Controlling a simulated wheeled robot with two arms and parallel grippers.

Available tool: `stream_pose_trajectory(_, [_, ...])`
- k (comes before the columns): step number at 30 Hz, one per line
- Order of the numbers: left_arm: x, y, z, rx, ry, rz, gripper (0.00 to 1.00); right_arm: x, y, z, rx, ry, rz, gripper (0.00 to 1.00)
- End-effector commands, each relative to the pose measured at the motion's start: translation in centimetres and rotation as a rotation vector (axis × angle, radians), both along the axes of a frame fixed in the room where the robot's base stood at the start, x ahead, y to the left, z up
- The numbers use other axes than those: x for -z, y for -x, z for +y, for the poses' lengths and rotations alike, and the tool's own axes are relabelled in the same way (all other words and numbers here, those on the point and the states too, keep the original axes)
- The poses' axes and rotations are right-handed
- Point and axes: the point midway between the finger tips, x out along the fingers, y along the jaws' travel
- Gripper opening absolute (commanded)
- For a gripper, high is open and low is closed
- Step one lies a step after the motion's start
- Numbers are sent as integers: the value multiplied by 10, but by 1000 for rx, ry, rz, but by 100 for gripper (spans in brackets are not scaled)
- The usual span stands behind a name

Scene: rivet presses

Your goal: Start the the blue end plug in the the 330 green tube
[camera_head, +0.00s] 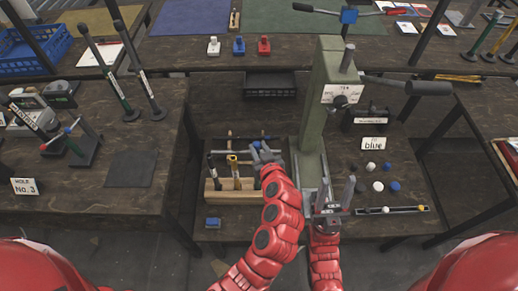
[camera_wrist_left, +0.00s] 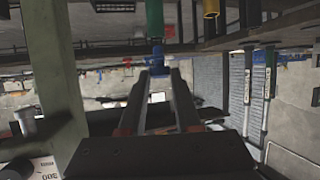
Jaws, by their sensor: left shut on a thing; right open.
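My left gripper (camera_head: 265,152) is over the back right of the wooden rack. It is shut on the blue end plug (camera_wrist_left: 157,55), which shows between the fingertips in the left wrist view. The green tube (camera_wrist_left: 154,18) lies directly beyond the plug there, its end close to it and roughly in line. I cannot tell whether they touch or whether the plug has entered. The tube is not clear in the head view. My right gripper (camera_head: 334,194) is open and empty beside the press base.
The wooden rack (camera_head: 218,195) holds upright tools. The green press (camera_head: 318,105) stands right of my left gripper. Loose white and blue plugs (camera_head: 393,187) lie near a "blue" label (camera_head: 373,144). A tray (camera_head: 420,209) is at the front right. A blue block (camera_head: 212,222) sits front left.

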Motion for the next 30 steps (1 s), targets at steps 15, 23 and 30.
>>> stream_pose_trajectory(15, [0, 0, 0, -2, 1, -1, 0, 4, 0, 0, 0, 0, 0, 50])
stream_pose_trajectory(23, [1, 0, 0, -1, 2, -1, 0, 7, 0, 0, 0, 0, 0, 50])
stream_pose_trajectory(30, [0, 0, 0, -1, 2, -1, 0, 13, 0, 0, 0, 0, 0, 50])
